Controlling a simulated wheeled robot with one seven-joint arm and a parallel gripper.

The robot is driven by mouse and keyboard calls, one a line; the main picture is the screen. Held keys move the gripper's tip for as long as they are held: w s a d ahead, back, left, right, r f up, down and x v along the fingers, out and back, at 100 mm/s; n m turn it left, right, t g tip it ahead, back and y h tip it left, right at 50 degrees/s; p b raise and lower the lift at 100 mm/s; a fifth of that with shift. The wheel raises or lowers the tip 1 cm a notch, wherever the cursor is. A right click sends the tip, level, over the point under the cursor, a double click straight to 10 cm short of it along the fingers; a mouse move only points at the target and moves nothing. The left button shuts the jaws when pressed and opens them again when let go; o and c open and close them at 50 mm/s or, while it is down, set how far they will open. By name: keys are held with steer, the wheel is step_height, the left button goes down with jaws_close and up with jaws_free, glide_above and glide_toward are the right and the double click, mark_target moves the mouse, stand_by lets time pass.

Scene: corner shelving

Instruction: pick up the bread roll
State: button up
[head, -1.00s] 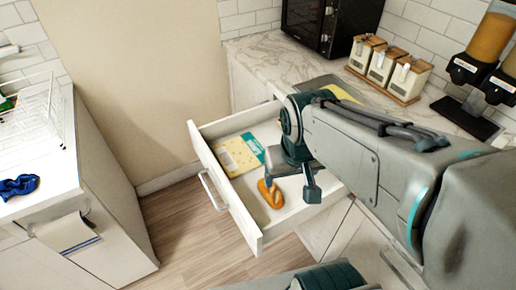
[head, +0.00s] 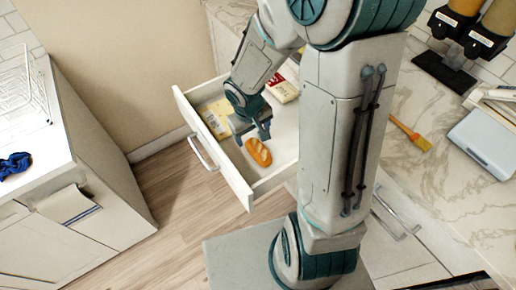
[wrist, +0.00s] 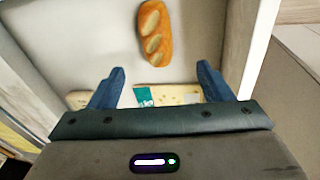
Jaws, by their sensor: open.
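The bread roll (head: 259,152) is a golden-brown scored loaf lying in the open white drawer (head: 244,193), near its front. My gripper (head: 253,139) is above the drawer, close to the roll on its far side in the head view. In the wrist view the roll (wrist: 155,33) lies on the drawer floor beyond the two blue fingertips (wrist: 162,80), roughly in line with the gap between them. The fingers are apart, with nothing between them, and do not touch the roll.
A yellow packet (head: 214,117) lies in the drawer, partly hidden by my gripper. A red and white package (head: 282,88) is at the drawer's back. The marble counter (head: 420,180) holds a brush (head: 410,133) at right. Drawer walls surround the roll.

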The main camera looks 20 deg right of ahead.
steer(key=b, duration=0.1)
glide_above(258, 148)
steer(key=a, duration=0.1)
steer(key=f, duration=0.6)
steer(key=shift+s+a, duration=0.15)
steer(key=shift+s, duration=0.25)
steer(key=shift+w+d+f+b, duration=0.15)
steer(key=shift+d+f+b, duration=0.1)
steer(key=shift+f, duration=0.6)
steer(key=shift+w+d+f+b, duration=0.15)
steer(key=shift+f+b, duration=0.15)
steer(key=shift+f, duration=0.6)
steer(key=shift+w+d+f+b, duration=0.1)
steer(key=shift+d+f+b, duration=0.15)
steer(key=shift+f, duration=0.6)
steer(key=c, duration=1.1)
